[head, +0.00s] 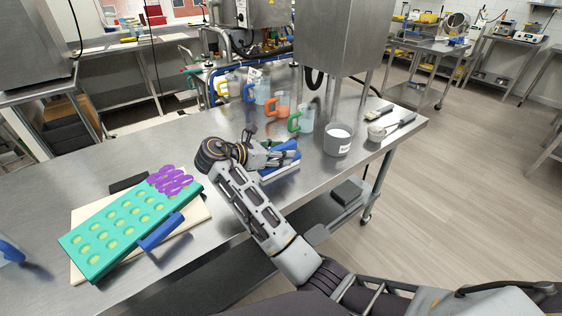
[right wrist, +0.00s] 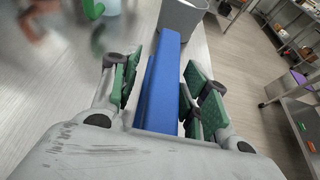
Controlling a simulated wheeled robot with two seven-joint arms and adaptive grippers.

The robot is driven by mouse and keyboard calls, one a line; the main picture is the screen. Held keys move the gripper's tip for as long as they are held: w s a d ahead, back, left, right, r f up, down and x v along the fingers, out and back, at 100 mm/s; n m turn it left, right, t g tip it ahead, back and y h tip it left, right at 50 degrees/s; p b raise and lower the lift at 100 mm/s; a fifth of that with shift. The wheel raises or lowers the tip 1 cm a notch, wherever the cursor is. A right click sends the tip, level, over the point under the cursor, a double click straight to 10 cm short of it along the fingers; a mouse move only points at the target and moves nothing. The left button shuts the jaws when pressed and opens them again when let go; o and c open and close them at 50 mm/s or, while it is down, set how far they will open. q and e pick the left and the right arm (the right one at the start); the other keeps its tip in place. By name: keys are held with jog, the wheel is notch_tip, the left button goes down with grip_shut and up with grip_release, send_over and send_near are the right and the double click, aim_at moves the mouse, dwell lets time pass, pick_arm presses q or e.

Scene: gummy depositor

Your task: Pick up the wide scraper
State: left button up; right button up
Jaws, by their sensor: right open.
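A scraper with a long blue handle (head: 291,147) lies on the steel table near the middle, partly hidden by my right gripper; a pale edge shows below it. My right gripper (head: 280,155) is at the scraper. In the right wrist view the blue handle (right wrist: 164,85) runs lengthwise between the green-padded fingers of the right gripper (right wrist: 163,95), which are open on either side of it. A gap shows at the right finger; contact on the left side is hard to tell. My left gripper is not in view.
A grey tub (head: 338,141) stands just right of the scraper. Jugs with orange (head: 277,104) and green (head: 300,120) handles stand behind. A teal mould (head: 125,230), a purple gummy pile (head: 171,181) and another blue-handled tool (head: 160,232) lie to the left.

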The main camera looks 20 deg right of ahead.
jog(key=c, duration=0.4)
grip_shut()
